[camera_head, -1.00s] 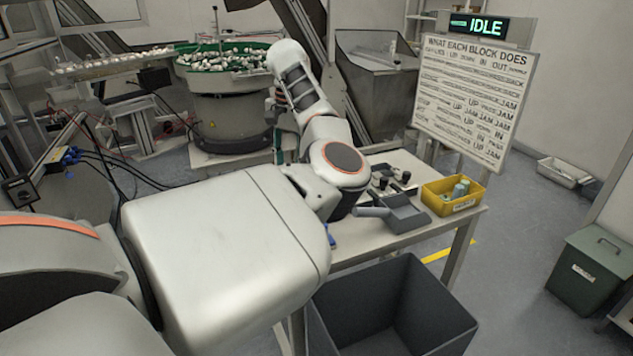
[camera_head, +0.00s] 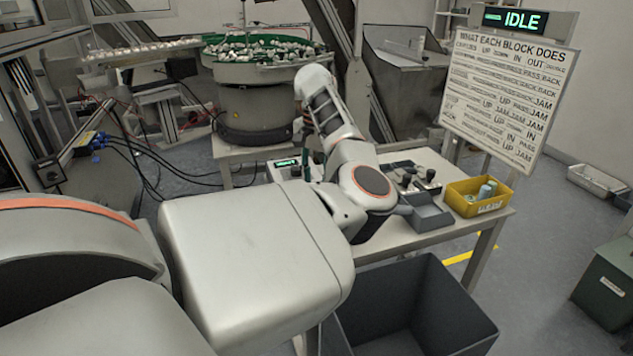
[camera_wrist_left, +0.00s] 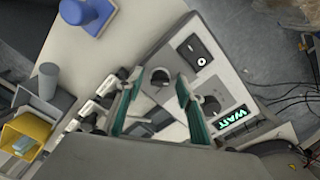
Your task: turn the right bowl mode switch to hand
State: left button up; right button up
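The control box (camera_wrist_left: 232,75) shows in the left wrist view with a black rocker switch (camera_wrist_left: 195,52), a dark round knob (camera_wrist_left: 160,77) and a second knob (camera_wrist_left: 210,104) beside a lit display (camera_wrist_left: 235,117) reading "WAIT". I cannot read which knob is the right bowl mode switch, or its setting. My left gripper (camera_wrist_left: 160,75) is open, its teal fingers apart on either side of the first knob in the picture; contact cannot be told. In the head view my left arm largely hides the box, and its small green display (camera_head: 287,163) shows. My right gripper is not in view.
A yellow bin (camera_head: 461,204) with cylinders and a grey tray (camera_head: 428,219) sit on the table's right. A dark open crate (camera_head: 452,318) stands in front. The bowl feeder (camera_head: 255,100) is behind. A sign (camera_head: 513,20) reads "IDLE". A blue object (camera_wrist_left: 88,14) shows at the wrist view's top.

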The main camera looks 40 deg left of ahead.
pick_arm(q)
grip_shut()
